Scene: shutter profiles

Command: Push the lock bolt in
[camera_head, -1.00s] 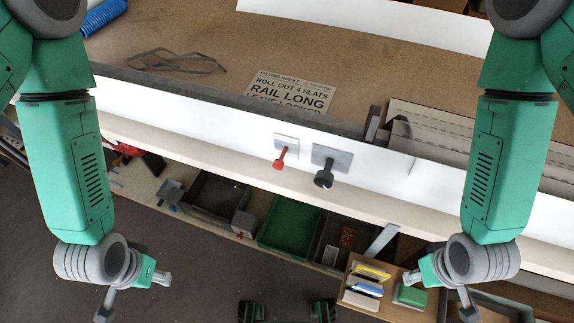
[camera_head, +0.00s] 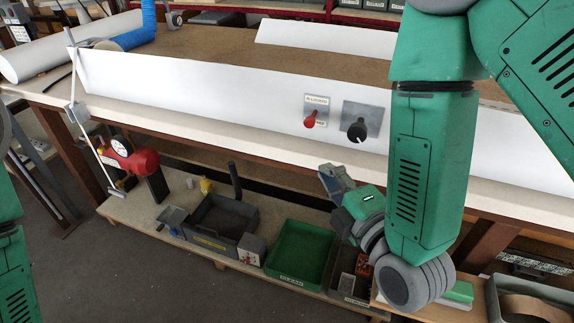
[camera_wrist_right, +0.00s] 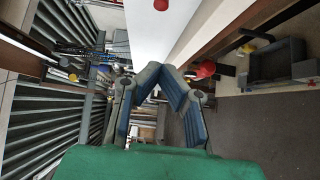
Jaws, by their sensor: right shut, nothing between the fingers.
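The lock bolt shows as a red knob (camera_head: 310,121) on a small labelled plate on the front of the long white panel. It sticks out of the plate; how far is hard to tell. Its red end also shows at the top edge of the right wrist view (camera_wrist_right: 161,4). A black knob (camera_head: 358,130) on a grey plate sits just to its right. My right gripper (camera_head: 328,176) is below the red knob, in front of the bench edge, apart from it. It is shut and empty; its fingertips meet in the right wrist view (camera_wrist_right: 161,68). My left gripper is out of view.
The white panel (camera_head: 200,96) runs along the bench. A thin white rod (camera_head: 92,150) hangs at the left. Floor in front is clear.

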